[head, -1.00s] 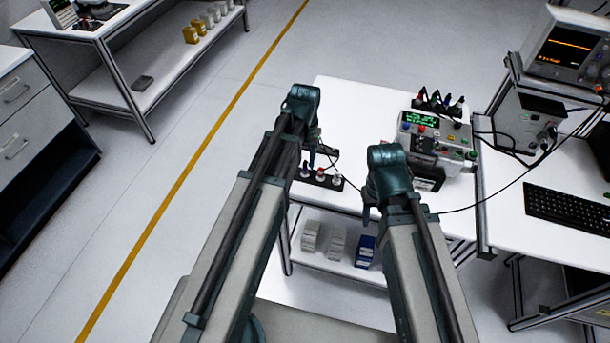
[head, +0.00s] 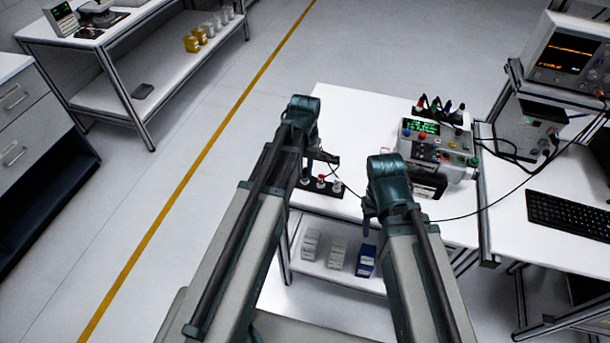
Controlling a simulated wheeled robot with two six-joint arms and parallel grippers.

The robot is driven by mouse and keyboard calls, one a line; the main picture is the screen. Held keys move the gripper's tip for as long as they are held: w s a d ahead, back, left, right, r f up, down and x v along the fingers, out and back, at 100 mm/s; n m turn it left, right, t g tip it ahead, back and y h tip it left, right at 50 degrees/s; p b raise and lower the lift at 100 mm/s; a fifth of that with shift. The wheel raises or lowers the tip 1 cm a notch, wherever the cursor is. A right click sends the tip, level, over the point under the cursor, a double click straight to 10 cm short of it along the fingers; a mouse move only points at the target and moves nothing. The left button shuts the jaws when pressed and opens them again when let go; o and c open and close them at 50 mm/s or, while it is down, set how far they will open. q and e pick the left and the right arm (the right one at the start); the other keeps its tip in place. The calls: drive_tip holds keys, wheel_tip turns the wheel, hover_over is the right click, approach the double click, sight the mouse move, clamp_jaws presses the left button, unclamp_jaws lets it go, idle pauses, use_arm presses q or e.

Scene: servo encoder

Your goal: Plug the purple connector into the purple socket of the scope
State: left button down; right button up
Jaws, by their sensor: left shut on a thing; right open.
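My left gripper (head: 318,158) is over the back-left part of a dark rack (head: 328,187) near the table's front left. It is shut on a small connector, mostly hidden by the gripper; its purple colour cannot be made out. A thin dark cable (head: 348,186) runs from near this gripper toward the right one. My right gripper (head: 369,208) is open and empty, pointing down near the table's front edge, left of the grey instrument (head: 438,150). The oscilloscope (head: 565,52) stands on a raised shelf at upper right. No purple socket can be picked out.
Red and white-topped connectors (head: 320,181) stand in the rack. The grey instrument has a green display, coloured terminals and several coloured plugs behind it. The white table (head: 365,115) is clear behind the grippers.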

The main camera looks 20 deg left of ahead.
sight(305, 170)
use_arm(q)
drive_tip(key=shift+r, duration=0.1)
idle(0.5)
drive_tip(key=shift+r+p, duration=2.7)
drive_tip(key=shift+p, duration=0.1)
